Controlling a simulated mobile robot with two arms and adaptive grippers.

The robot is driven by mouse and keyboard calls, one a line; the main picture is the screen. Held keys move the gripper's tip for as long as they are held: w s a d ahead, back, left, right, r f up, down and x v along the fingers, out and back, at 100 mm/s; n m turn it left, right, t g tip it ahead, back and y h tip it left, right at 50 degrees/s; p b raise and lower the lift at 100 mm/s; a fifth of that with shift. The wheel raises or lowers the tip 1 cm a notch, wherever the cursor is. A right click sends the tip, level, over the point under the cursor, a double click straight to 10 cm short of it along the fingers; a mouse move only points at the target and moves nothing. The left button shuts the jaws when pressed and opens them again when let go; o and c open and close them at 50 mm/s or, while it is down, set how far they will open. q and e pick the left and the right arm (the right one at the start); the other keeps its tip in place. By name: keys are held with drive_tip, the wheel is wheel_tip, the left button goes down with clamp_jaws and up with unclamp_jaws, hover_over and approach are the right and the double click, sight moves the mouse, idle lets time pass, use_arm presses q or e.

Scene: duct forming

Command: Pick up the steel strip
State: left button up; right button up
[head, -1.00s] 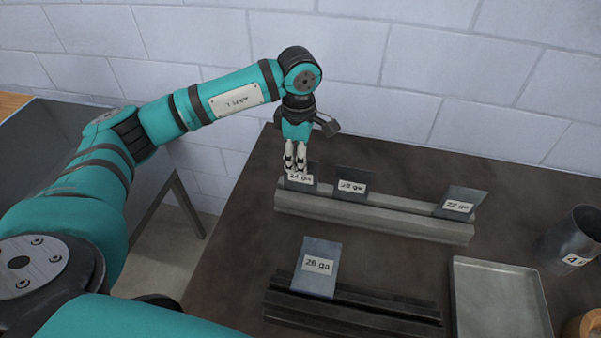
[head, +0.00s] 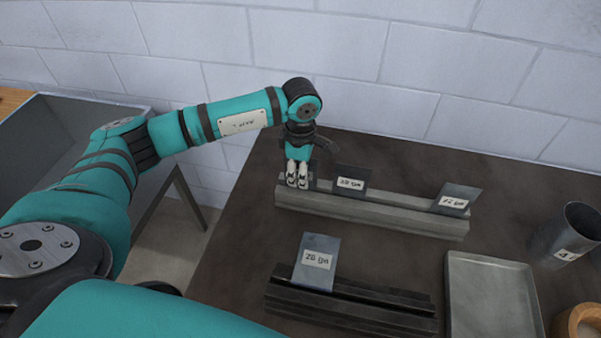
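Several dark steel strips with white gauge labels stand in slotted bars on the table. The rear grey bar (head: 392,218) holds a strip at its left end (head: 314,172), a middle strip (head: 350,180) whose label reads like 20 or 28 ga, and a tilted 22 ga strip (head: 456,198) at the right. The front dark bar (head: 380,308) holds a lighter strip (head: 317,262) marked 26 ga. My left gripper (head: 298,182) points down at the left-end strip and hides most of it, including its label. The fingers are close together; whether they grip it is unclear. My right gripper is out of view.
A shallow grey metal tray (head: 490,300) lies at the right front. A dark metal cup (head: 567,236) and a wooden round thing (head: 578,322) stand at the right edge. A block wall (head: 450,80) rises behind the table. The table between the bars is clear.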

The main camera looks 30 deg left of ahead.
use_arm(q)
drive_tip(key=shift+f+b, duration=0.2)
drive_tip(key=shift+b, duration=0.1)
drive_tip(key=shift+c, duration=0.4)
clamp_jaws()
